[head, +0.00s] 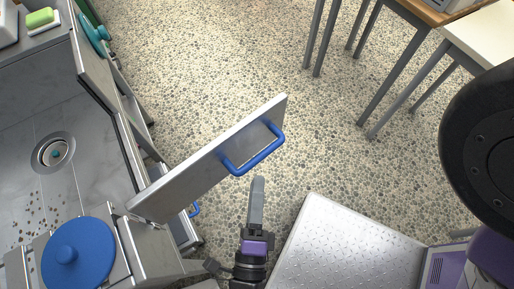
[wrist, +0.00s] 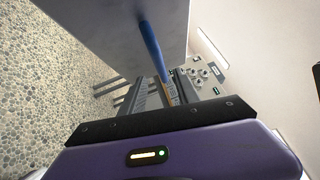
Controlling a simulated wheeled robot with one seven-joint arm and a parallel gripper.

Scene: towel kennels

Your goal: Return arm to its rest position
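My gripper (head: 257,185) has a purple body and grey fingers, and in the head view it points up the picture from the bottom middle. Its tips are just below the blue handle (head: 255,153) of an open grey door (head: 205,172). In the wrist view the ridged fingers (wrist: 168,85) stand apart with a gap between them, and nothing is clearly held. The blue handle (wrist: 152,47) and the door (wrist: 115,30) also show there, close beyond the fingers. Whether the fingers touch the handle cannot be told.
The door sticks out from a metal unit with a drain (head: 53,152) and a blue round lid (head: 78,255). A ridged metal platform (head: 345,245) lies right of my gripper. Tables (head: 480,38) stand at the upper right. The speckled floor (head: 215,70) is clear beyond the door.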

